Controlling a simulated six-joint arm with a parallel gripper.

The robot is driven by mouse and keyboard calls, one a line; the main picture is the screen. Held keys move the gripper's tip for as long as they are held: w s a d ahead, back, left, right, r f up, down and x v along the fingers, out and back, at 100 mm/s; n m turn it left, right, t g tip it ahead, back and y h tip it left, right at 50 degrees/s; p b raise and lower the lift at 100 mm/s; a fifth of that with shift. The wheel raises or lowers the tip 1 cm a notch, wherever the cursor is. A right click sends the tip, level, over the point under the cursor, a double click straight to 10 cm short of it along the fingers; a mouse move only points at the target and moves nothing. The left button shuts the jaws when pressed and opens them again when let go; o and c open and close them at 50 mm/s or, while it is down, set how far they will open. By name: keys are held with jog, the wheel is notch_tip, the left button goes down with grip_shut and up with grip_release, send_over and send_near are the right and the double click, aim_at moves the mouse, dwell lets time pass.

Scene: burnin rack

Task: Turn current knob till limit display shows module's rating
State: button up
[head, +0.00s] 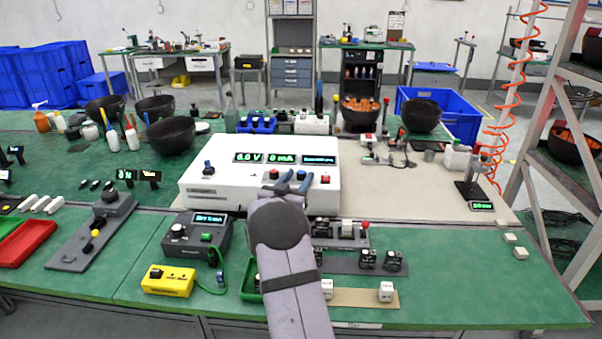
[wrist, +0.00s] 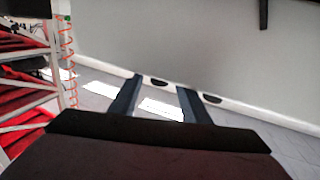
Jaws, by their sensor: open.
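The white power supply (head: 225,190) stands on the green bench in the middle of the head view.
A dark grey box with a display (head: 197,233) and a yellow box (head: 168,281) stand at the front left. Several small black modules (head: 368,259) sit on a strip at the right. Dark bowls (head: 170,136) stand behind. The beige mat (head: 430,190) has free room.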

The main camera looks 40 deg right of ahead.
jog(key=shift+x, duration=1.2)
jog(key=c, duration=1)
jog(key=shift+c, duration=0.2)
jog(key=shift+s+f+n+t+y+b, duration=0.15)
jog(key=shift+n+t+y+b, duration=0.3)
jog(key=shift+b, duration=0.35)
jog(key=n+t+y+b, duration=0.2)
jog(key=t+b, duration=0.1)
jog(key=b, duration=0.2)
jog(key=shift+d+f+n, duration=0.1)
jog(key=shift+n, duration=0.15)
jog(key=n+t+y+b, duration=0.2)
jog(key=shift+y+b, duration=0.25)
jog(key=shift+b, duration=0.1)
jog(key=shift+r+n+t+y, duration=0.25)
jog(key=shift+n+t+y, duration=0.1)
jog(key=shift+y, duration=0.25)
